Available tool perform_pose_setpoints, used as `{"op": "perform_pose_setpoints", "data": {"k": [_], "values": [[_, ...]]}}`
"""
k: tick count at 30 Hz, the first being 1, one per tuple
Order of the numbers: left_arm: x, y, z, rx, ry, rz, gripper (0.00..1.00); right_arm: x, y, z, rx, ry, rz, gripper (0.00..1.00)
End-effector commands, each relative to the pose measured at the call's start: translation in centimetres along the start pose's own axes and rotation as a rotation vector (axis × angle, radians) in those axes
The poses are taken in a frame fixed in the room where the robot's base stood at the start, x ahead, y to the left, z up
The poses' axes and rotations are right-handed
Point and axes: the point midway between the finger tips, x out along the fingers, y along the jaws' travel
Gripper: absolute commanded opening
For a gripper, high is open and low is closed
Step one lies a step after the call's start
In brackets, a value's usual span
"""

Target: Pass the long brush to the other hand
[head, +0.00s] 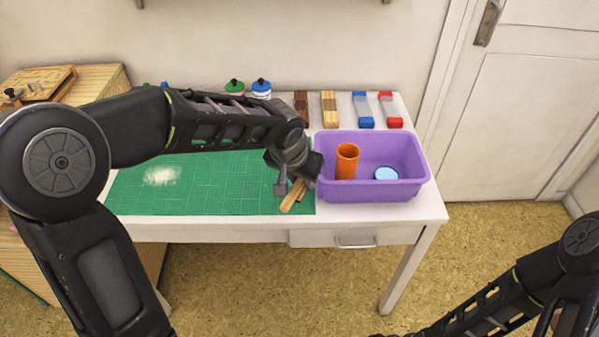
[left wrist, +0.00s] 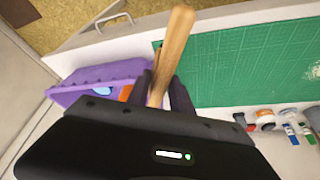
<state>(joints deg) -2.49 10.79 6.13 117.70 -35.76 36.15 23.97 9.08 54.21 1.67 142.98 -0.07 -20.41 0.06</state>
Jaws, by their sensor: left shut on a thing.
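My left gripper (head: 297,188) is over the front right part of the green cutting mat, near the left wall of the purple bin. It is shut on the long brush (head: 290,201), whose pale wooden handle sticks out toward the front of the table. In the left wrist view the brush handle (left wrist: 176,42) rises between the dark fingers of the left gripper (left wrist: 166,88). The rest of the brush is hidden by the gripper. My right arm comes in at the lower right of the head view, but its gripper does not show.
The purple bin (head: 412,188) holds an orange cylinder (head: 346,163) and a light blue round piece (head: 386,174). Several blocks and pots line the table's back edge. The green cutting mat (head: 220,190) has a whitish patch but is mostly clear. A drawer handle (head: 355,243) juts from the front.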

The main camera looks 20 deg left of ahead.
Motion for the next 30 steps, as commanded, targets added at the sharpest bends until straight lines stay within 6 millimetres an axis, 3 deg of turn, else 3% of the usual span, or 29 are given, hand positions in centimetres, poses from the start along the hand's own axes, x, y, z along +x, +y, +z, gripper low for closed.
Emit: {"op": "perform_pose_setpoints", "data": {"k": [15,21,30], "values": [[-9.7,9.0,-4.9,0.451,0.003,0.188,0.0,0.0,0.0,0.0,0.0,0.0,0.0,0.36],[-11.3,10.5,-5.6,0.531,0.0,0.221,0.0,0.0,0.0,0.0,0.0,0.0,0.0,0.36],[-11.5,10.6,-5.7,0.541,0.0,0.224,0.0,0.0,0.0,0.0,0.0,0.0,0.0,0.36]]}}
